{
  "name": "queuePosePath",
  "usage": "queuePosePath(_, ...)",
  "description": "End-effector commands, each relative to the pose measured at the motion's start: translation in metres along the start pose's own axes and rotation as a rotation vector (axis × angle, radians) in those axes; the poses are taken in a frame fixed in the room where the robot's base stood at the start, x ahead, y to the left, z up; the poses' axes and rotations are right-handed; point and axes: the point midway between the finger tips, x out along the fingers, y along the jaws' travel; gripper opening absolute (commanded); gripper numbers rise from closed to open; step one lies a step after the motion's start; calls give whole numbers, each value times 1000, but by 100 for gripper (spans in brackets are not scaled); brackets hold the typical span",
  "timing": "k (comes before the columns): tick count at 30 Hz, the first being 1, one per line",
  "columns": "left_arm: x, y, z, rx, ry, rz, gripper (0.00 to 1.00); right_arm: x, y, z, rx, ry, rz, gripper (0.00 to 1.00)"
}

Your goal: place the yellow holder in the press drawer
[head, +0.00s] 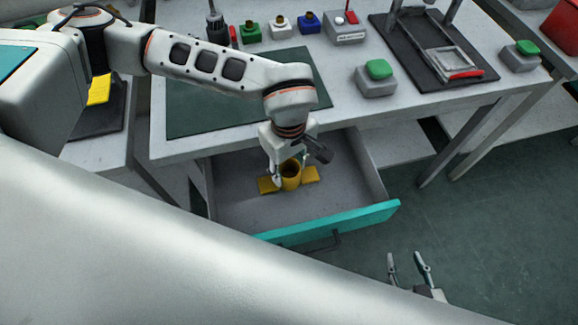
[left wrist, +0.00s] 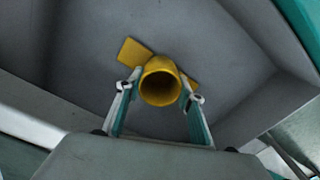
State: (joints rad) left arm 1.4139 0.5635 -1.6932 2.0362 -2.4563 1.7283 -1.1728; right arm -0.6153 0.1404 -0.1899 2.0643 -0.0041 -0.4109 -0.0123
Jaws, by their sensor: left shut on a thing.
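The yellow holder (head: 290,175) has a round hollow cup with flat plates on two sides. It is upright inside the open drawer (head: 238,210), which has a grey inside and a teal front. My left gripper (head: 289,172) reaches down into the drawer and is shut on the cup. In the left wrist view its fingers grip both sides of the holder's cup (left wrist: 160,82), over the grey drawer floor (left wrist: 85,75). Whether the holder touches the floor is hard to tell. My right gripper (head: 408,268) is open and empty, right of and below the drawer front.
On the table above are a green mat (head: 200,112), several small coloured blocks, a green-button box (head: 376,78) and a black-based frame with a red handle (head: 465,74). Another yellow piece (head: 98,90) lies at the left. The drawer floor around the holder is clear.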

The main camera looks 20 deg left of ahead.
Motion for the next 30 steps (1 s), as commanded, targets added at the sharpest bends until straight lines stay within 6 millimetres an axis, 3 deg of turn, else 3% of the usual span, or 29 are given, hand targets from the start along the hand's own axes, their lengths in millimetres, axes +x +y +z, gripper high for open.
queuePosePath(8, 2, 0, 0, 0, 1, 1, 14, 0, 0, 0, 0, 0, 1, 38)
queuePosePath(9, 2, 0, 0, 0, 1, 1, 48, 0, 0, 0, 0, 0, 1, 38)
queuePosePath(10, 2, 0, 0, 0, 1, 1, 54, 0, 0, 0, 0, 0, 0, 38)
queuePosePath(22, -2, 0, 0, 0, 1, 2, 54, 0, 0, 2, -1, -3, 0, 38)
queuePosePath(26, -18, 1, -1, -1, 3, 5, 54, -1, 2, -2, -1, 2, 1, 38)
queuePosePath(30, -46, 2, -1, 0, 5, 8, 54, -2, 3, -8, 2, 9, 2, 38)
